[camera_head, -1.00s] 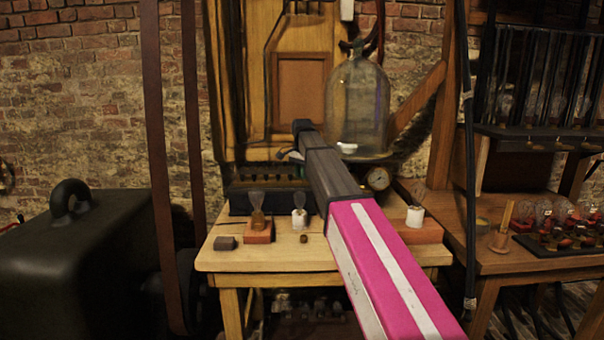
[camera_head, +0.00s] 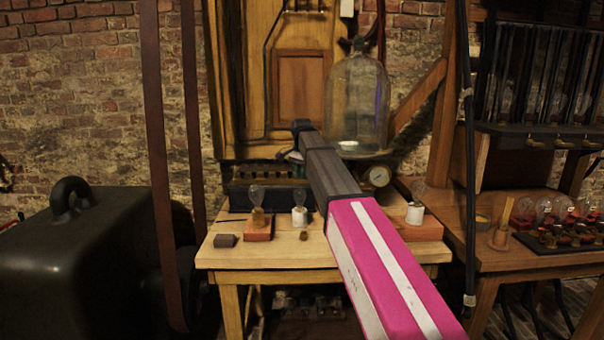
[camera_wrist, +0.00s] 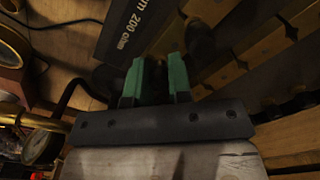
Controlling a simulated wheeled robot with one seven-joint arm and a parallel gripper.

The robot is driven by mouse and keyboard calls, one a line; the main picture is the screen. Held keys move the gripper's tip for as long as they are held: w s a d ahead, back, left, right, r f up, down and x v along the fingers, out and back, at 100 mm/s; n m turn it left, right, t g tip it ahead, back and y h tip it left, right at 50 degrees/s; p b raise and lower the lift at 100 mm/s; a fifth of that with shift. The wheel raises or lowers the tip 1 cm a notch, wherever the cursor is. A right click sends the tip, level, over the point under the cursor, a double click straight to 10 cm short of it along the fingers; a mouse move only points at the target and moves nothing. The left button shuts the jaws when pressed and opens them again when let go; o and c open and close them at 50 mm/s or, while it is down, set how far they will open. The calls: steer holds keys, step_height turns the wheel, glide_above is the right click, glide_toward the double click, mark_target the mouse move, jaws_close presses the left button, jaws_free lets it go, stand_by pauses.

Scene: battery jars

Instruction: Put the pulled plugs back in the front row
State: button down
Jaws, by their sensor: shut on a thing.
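A black plug box (camera_head: 240,199) stands at the back of the wooden table. Its black panel (camera_wrist: 120,32), lettered "200 ohm", and its brass blocks (camera_wrist: 262,50) show in the wrist view. My gripper (camera_wrist: 160,62) has green fingertips over the box, beside the brass row. It is shut on a dark plug, mostly hidden between the fingers. A dark round knob (camera_wrist: 200,38), apparently another plug, is beyond the right finger. A small brown plug-like piece (camera_head: 304,236) lies on the table. In the head view my arm hides the gripper and part of the box.
A bulb on a reddish base (camera_head: 258,230), a small bulb with a white holder (camera_head: 299,215) and a dark block (camera_head: 225,241) stand in front of the box. A glass bell jar (camera_head: 357,100) and a round gauge (camera_head: 379,177) are behind my arm. The table's front is clear.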

steer(key=c, duration=1)
jaws_free()
steer(key=shift+o, duration=0.2)
